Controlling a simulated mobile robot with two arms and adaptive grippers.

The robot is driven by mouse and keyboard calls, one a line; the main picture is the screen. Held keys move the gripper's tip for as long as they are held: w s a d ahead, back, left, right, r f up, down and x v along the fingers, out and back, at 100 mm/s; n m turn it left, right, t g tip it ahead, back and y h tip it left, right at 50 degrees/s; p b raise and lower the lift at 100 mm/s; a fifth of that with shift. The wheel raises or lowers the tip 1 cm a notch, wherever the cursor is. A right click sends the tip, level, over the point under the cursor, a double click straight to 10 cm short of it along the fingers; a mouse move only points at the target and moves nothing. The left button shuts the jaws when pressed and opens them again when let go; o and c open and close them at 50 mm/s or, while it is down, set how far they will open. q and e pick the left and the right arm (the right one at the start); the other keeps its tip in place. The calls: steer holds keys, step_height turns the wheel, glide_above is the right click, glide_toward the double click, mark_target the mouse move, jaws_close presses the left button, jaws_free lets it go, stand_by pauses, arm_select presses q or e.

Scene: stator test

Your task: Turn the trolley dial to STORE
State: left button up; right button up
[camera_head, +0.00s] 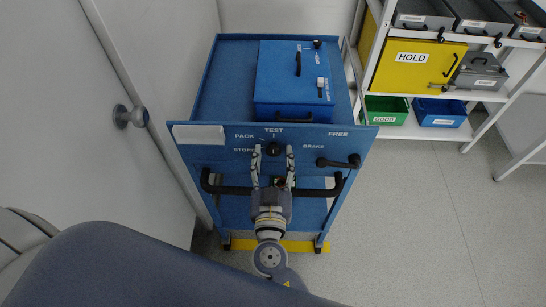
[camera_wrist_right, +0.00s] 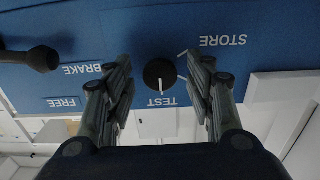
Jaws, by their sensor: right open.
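The black dial (camera_head: 272,149) sits on the front panel of the blue trolley (camera_head: 215,145). In the wrist view, the dial (camera_wrist_right: 160,74) appears upside down, its white mark pointing at the TEST label (camera_wrist_right: 161,102). The STORE label (camera_wrist_right: 223,41) is up and to the right there. In the head view, the STORE label (camera_head: 243,150) is partly covered by a finger, left of the dial. My right gripper (camera_head: 273,157) is open, with one finger on each side of the dial and visible gaps in the wrist view (camera_wrist_right: 163,70). My left gripper is out of view.
A black brake lever (camera_head: 340,162) is right of the dial. A black push handle (camera_head: 228,188) runs below it. A blue box (camera_head: 285,80) sits on the trolley top. A door with a knob (camera_head: 130,116) is close on the left. A shelf (camera_head: 500,95) with bins stands right.

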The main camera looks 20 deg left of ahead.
steer(key=c, duration=1)
